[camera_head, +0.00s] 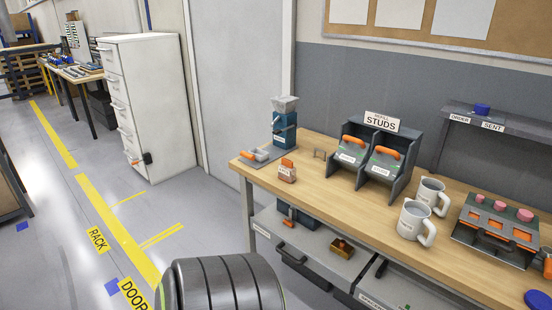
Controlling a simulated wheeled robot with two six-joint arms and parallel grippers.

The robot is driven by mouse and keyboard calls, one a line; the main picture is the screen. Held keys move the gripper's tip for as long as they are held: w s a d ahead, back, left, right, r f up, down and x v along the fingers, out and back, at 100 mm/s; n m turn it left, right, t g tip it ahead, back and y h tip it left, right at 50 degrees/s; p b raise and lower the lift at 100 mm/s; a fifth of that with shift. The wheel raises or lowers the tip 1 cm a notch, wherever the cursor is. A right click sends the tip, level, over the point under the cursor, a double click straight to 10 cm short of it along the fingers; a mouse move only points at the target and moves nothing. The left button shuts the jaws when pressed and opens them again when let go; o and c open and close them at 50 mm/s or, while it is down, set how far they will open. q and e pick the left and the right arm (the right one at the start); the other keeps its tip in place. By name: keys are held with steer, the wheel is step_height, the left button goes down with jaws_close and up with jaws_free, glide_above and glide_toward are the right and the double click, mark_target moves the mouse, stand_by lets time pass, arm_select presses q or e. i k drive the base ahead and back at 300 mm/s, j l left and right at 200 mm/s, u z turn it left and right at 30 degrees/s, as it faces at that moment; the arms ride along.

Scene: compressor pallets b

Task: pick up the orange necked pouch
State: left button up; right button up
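The orange necked pouch appears to be the small item (287,172) with an orange top and a pale label, standing upright near the front left of the wooden bench (333,201). Its details are too small to read. It stands apart from the items around it. Neither my left nor my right gripper shows in the head view, and nothing is seen touching the pouch.
Behind the pouch are a grey tray (250,162) and a blue-grey dispenser (284,128). To its right are two bins with orange handles (383,164), a "STUDS" sign (381,122), two mugs (412,219) and a slotted rack (495,233). Floor is open left of the bench.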

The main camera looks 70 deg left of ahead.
mark_target(288, 172)
steer(key=u, duration=2.2)
steer(key=i+l, duration=0.2)
